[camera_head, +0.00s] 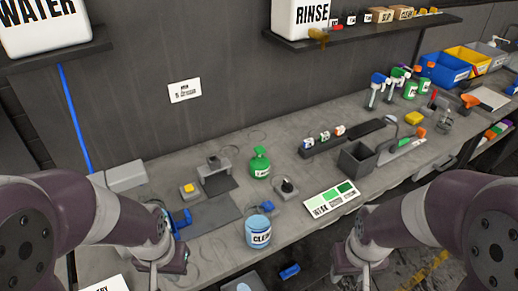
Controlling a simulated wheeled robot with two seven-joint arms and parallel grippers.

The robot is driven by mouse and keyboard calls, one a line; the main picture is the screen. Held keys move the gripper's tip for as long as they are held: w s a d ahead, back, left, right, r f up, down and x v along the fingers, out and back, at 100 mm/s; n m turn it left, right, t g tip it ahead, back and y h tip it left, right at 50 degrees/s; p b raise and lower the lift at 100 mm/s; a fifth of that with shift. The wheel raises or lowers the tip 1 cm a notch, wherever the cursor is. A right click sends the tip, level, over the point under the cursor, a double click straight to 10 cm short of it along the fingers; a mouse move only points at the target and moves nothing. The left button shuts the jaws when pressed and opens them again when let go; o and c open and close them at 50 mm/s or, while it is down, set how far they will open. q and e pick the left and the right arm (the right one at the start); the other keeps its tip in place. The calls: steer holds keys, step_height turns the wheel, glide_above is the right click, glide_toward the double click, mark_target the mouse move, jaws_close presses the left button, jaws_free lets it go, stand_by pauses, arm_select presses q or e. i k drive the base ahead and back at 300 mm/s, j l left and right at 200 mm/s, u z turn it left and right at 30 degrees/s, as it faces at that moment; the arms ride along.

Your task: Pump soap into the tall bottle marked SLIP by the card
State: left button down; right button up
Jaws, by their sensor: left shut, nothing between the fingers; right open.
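My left gripper (154,279) is low at the left, over the front of the bench, shut and empty. My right gripper (366,276) is low at the right, in front of the bench edge, open and empty; the fingertips of both are cut off or hard to see. Another card (331,199) with green swatches lies at the bench front. A small box on the shelf seems to read SLIP (380,15). A white pump-topped bottle (495,44) stands far right. No tall SLIP bottle can be made out.
On the bench (215,262) stand a blue CLEAR tub (259,233), a green bottle (260,163), a grey bin (356,160) and several spray bottles (377,90). Coloured bins (466,61) are at the back right. RINSE (302,17) and WATER (45,26) containers sit on shelves.

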mark_target(260, 150)
steer(key=i+l, duration=0.1)
steer(key=l, duration=0.35)
steer(key=i+l, duration=0.15)
steer(key=l, duration=0.25)
steer(key=i+l, duration=0.1)
steer(key=l, duration=0.35)
steer(key=i+l, duration=0.1)
steer(key=i, duration=0.55)
steer(key=l+z, duration=0.05)
